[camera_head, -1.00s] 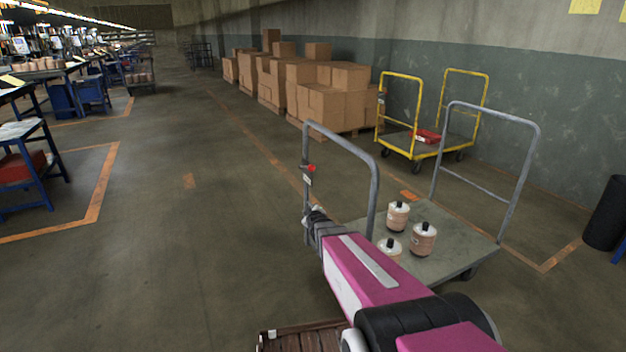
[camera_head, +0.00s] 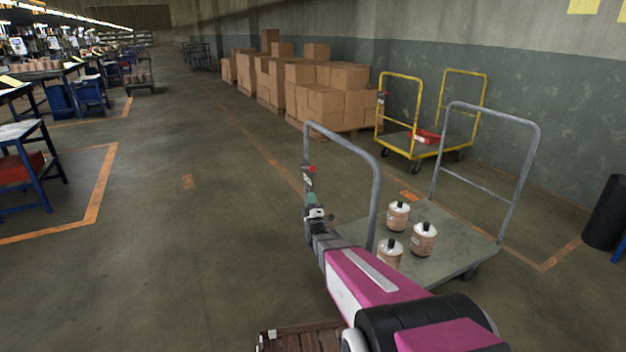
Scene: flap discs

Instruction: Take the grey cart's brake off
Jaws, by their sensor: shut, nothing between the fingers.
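The grey cart (camera_head: 420,262) stands at the right of centre, with a tall grey tube handle at each end. On the left post of its near handle (camera_head: 345,137) is a small red brake part (camera_head: 311,169), with a small pale label (camera_head: 307,181) just below it. My gripper (camera_head: 312,200) is shut and empty, a little below the red part and close to the same post. I cannot tell whether it touches the post. My arm hides part of the cart's near left side.
Stacked cartons (camera_head: 325,105) line the wall. A black bin (camera_head: 605,213) stands at the right. The floor to the left is open.

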